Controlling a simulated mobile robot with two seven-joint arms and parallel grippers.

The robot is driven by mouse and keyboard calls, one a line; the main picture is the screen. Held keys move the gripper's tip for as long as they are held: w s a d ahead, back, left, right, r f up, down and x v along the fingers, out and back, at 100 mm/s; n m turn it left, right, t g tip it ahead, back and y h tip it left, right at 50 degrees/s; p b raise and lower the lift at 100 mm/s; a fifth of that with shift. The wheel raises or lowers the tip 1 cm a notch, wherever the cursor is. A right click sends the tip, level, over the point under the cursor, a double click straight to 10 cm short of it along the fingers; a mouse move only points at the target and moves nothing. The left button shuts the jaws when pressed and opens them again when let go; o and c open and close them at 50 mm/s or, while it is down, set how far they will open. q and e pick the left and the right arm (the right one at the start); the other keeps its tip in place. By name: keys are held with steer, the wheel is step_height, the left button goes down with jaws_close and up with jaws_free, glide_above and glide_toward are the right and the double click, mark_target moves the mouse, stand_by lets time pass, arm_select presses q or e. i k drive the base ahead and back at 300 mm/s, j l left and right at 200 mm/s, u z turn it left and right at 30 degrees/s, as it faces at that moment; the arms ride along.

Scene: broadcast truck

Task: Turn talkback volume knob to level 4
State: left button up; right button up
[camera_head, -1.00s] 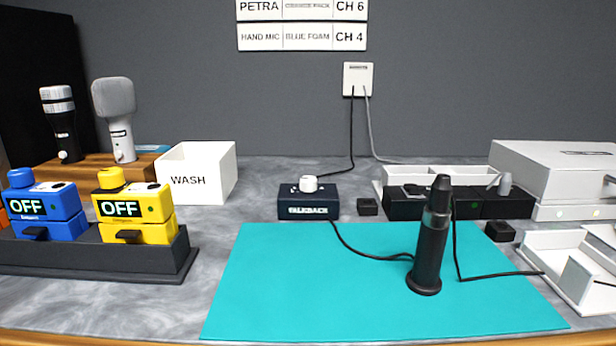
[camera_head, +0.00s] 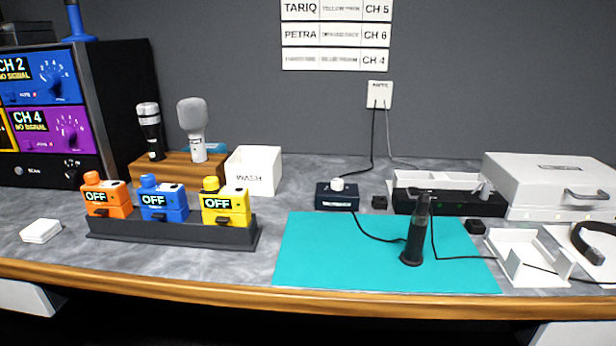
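The talkback box (camera_head: 337,203) is a small dark blue box at the back edge of the teal mat. Its white round volume knob (camera_head: 337,184) sits on top. The knob's level marks are too small to read here. A black cable runs from the box across the mat toward an upright black microphone-shaped device. No gripper is at the box, and neither of my grippers is in view.
The teal mat (camera_head: 310,262) lies in front of the box, with the black upright device (camera_head: 416,236) on it. A dark rack (camera_head: 170,230) with orange, blue and yellow packs stands left. A white WASH bin (camera_head: 254,171) and black charger (camera_head: 440,203) flank the box.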

mark_target(338, 184)
steer(key=l+u, duration=0.1)
steer(key=u, duration=0.85)
steer(key=k+l+u, duration=0.1)
steer(key=u, duration=0.35)
steer(key=k+l, duration=0.55)
